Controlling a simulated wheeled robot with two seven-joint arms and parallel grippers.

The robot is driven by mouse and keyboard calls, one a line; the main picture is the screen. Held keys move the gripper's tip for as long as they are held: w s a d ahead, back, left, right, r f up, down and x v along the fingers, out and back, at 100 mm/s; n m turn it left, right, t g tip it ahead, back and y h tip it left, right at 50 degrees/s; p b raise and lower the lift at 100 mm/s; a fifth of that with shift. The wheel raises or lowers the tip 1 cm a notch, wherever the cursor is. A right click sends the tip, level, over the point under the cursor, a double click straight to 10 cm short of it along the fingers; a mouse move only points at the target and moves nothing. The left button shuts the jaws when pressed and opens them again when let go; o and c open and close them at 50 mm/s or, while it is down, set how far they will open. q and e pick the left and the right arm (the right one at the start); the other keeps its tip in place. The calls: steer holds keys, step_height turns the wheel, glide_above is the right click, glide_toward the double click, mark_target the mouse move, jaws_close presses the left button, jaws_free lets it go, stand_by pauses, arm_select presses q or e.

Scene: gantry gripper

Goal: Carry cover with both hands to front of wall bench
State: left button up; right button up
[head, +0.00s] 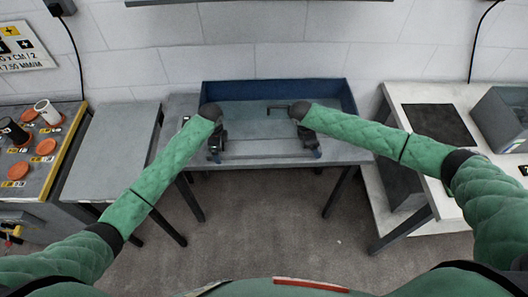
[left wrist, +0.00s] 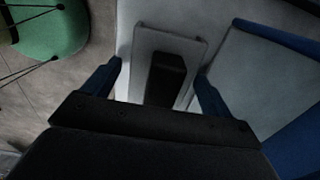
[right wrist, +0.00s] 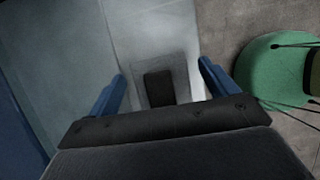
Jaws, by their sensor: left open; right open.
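A pale, see-through panel, apparently the cover (head: 255,120), lies flat on the wall bench (head: 345,153) inside a blue rim. My left gripper (head: 215,155) is over its left front part and my right gripper (head: 317,155) over its right front part. In the left wrist view, the open fingers (left wrist: 160,82) stand either side of a dark block (left wrist: 166,78) on a grey plate. In the right wrist view, the open fingers (right wrist: 162,82) stand either side of a similar dark block (right wrist: 159,88). Both blocks look like handles. I cannot tell whether the fingers touch them.
A grey table (head: 110,150) and a board with orange discs (head: 45,145) stand left. A white table (head: 405,180) with a dark mat (head: 440,124) and grey box (head: 500,115) stands right. The floor (head: 265,210) in front is clear.

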arm_select(q)
step_height(320, 180, up, 12)
steer(key=shift+f, duration=0.1)
steer(key=shift+s+d+f, duration=0.15)
steer(key=shift+d, duration=0.2)
arm_select(e)
steer(key=v, duration=0.9)
steer(key=shift+w+r, duration=0.2)
steer(key=shift+r, duration=0.15)
arm_select(q)
steer(key=shift+a, duration=0.55)
steer(key=shift+w+d+r, duration=0.2)
steer(key=shift+d, duration=0.1)
arm_select(e)
steer(key=shift+v, duration=1.15)
arm_select(q)
steer(key=shift+a, duration=0.2)
arm_select(e)
steer(key=shift+s+a, duration=0.15)
steer(key=shift+a, duration=0.15)
arm_select(q)
steer(key=shift+d, duration=0.1)
arm_select(e)
steer(key=shift+f, duration=0.15)
